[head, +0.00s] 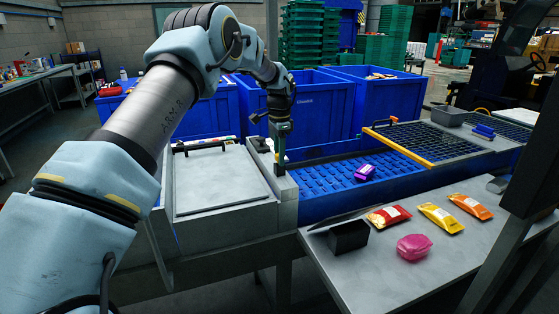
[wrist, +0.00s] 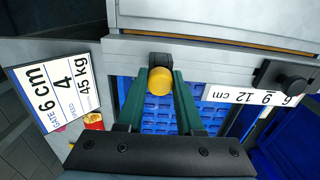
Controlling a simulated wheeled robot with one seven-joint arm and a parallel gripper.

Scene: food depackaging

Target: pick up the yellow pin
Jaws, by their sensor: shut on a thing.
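The yellow pin (wrist: 160,78) shows its round yellow end in the wrist view, with a dark part just beyond it against the grey metal frame. My gripper (wrist: 161,73) has its two green fingers on either side of the pin, shut on it at the fingertips. The pin cannot be made out there. I cannot tell whether the pin is still seated in the frame.
A grey lidded box (head: 212,178) stands left of my gripper. A purple packet (head: 364,172) lies on the blue grid. A metal side table (head: 372,270) holds several coloured packets and a black box (head: 348,237). Large blue bins (head: 312,110) stand behind.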

